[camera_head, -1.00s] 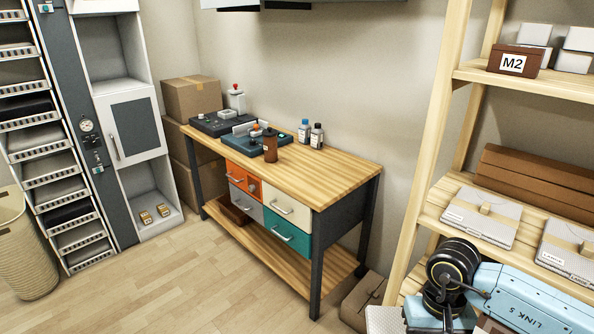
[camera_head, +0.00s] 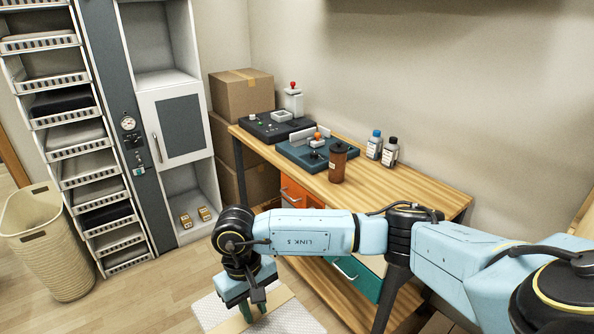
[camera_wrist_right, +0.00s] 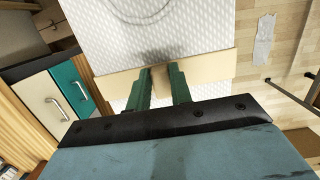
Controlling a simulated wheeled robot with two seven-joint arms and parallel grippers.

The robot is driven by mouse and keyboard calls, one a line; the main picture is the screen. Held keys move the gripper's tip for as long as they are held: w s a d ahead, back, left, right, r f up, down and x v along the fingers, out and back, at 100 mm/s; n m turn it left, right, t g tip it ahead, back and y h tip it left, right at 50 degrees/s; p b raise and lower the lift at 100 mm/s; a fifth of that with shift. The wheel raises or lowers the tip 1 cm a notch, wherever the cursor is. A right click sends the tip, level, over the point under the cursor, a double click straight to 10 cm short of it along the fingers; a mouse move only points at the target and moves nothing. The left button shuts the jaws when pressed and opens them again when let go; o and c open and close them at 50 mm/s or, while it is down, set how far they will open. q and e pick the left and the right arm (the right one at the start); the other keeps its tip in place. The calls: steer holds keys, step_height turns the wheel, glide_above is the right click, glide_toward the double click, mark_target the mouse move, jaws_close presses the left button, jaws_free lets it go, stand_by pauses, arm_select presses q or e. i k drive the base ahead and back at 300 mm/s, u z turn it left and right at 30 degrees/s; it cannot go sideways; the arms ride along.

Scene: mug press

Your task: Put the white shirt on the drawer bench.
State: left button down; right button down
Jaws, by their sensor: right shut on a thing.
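A flat white textured bundle with a tan band, the white shirt (camera_head: 298,318), hangs from my right gripper (camera_head: 254,308) at the bottom of the head view. In the right wrist view the gripper (camera_wrist_right: 164,78) is shut on the tan band, and the shirt (camera_wrist_right: 160,32) spreads out beyond the fingers. The drawer bench (camera_head: 418,193) has a wooden top and stands behind my right arm, which hides much of its drawers. The shirt is apart from the bench top, in front of it and lower in the picture. My left gripper is not in view.
On the bench stand a dark control box (camera_head: 268,127), a teal press (camera_head: 305,152), a brown cup (camera_head: 338,162) and two bottles (camera_head: 374,145). The right part of its top is bare. A woven basket (camera_head: 45,243) and tray rack stand at left.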

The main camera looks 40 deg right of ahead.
mark_target(402, 205)
steer(key=z, duration=0.1)
steer(key=i, duration=1.55)
steer(key=z, duration=1.65)
steer(key=i, duration=1.2)
steer(key=z, duration=1)
steer(key=i, duration=0.25)
steer(key=u, duration=0.1)
